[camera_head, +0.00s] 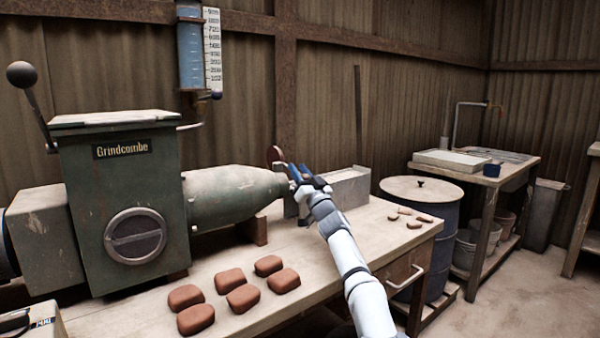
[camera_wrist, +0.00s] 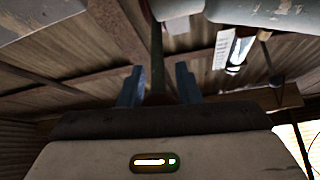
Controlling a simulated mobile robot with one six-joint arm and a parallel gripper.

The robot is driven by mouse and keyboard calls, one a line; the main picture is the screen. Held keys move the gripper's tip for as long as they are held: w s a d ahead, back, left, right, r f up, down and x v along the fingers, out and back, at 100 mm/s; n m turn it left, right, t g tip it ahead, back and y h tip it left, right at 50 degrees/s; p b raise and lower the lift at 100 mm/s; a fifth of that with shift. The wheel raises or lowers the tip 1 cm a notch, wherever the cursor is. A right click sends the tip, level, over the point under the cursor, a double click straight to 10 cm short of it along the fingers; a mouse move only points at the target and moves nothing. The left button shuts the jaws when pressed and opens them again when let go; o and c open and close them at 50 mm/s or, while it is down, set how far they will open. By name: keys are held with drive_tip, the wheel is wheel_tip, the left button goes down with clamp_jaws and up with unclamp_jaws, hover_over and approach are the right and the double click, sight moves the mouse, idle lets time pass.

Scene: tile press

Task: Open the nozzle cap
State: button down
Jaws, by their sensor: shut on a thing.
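The green press, labelled Grindcombe (camera_head: 122,215), stands on the bench at left. Its tapered barrel (camera_head: 232,197) points right and ends at the nozzle. The nozzle cap (camera_head: 274,156), a small reddish disc, shows above the nozzle end, just left of my fingers. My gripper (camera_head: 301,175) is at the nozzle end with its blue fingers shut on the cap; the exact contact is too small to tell. In the wrist view my gripper (camera_wrist: 157,88) shows two blue fingers with a dark narrow bar between them. The nozzle mouth is mostly hidden behind my gripper.
A grey metal trough (camera_head: 347,187) sits right behind my gripper. Several clay lumps (camera_head: 243,298) lie on the bench (camera_head: 330,255) in front, and small pieces at its right end. A water gauge (camera_head: 191,50) hangs on the wall. A blue drum (camera_head: 425,225) stands beyond the bench.

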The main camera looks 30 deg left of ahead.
drive_tip(key=shift+w+d+f, duration=0.15)
drive_tip(key=shift+w+f, duration=0.05)
drive_tip(key=shift+f, duration=0.25)
drive_tip(key=c, duration=1.3)
unclamp_jaws()
drive_tip(key=shift+s, duration=0.1)
drive_tip(key=shift+o, duration=0.9)
drive_tip(key=shift+s+a+r, duration=0.15)
drive_tip(key=shift+a+r, duration=0.05)
drive_tip(key=shift+f, duration=0.1)
